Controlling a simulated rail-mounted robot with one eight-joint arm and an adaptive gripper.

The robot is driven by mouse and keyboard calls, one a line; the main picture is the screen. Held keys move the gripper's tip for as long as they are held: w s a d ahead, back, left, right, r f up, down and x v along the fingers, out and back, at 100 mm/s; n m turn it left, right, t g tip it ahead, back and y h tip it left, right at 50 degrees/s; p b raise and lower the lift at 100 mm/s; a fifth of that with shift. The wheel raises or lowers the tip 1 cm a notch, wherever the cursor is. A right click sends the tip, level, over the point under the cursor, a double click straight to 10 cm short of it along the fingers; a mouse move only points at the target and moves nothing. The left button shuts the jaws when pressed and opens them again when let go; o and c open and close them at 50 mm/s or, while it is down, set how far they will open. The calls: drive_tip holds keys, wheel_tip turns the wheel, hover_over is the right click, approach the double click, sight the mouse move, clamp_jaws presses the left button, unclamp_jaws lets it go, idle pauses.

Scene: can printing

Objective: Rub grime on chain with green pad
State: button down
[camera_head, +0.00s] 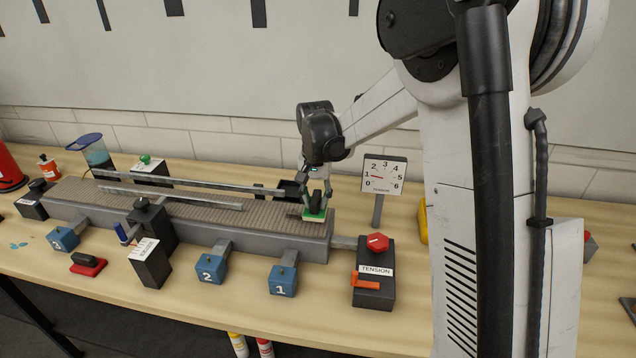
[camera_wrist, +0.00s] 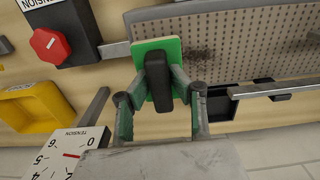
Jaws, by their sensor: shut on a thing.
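My gripper (camera_head: 317,192) is shut on the black handle of the green pad (camera_head: 315,214), over the right end of the conveyor in the head view. In the wrist view the pad (camera_wrist: 146,50) sits between my gripper's fingers (camera_wrist: 158,95), overlapping the conveyor's end edge. I cannot tell whether the pad touches the chain. The grey-brown chain (camera_head: 263,215) runs along the conveyor's top. In the wrist view, dark grime (camera_wrist: 198,56) marks the chain (camera_wrist: 245,65) beside the pad, and another dark patch (camera_wrist: 312,40) lies farther right.
Metal guide rails (camera_head: 175,196) run above the chain. A tension box (camera_head: 374,275) with a red knob stands off the conveyor's right end, with a tension dial (camera_head: 383,175) behind. Blue numbered blocks (camera_head: 283,280) line the front. A yellow tray (camera_wrist: 35,112) lies near the dial.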

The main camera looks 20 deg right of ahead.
sight(315, 197)
drive_tip(key=shift+d+r+p, duration=0.1)
drive_tip(key=shift+r+p, duration=0.25)
drive_tip(key=shift+r, duration=0.55)
drive_tip(key=shift+r+p, duration=0.75)
drive_tip(key=shift+r, duration=1)
drive_tip(key=shift+f+b, duration=0.5)
drive_tip(key=shift+b, duration=1.05)
drive_tip(key=shift+f, duration=0.1)
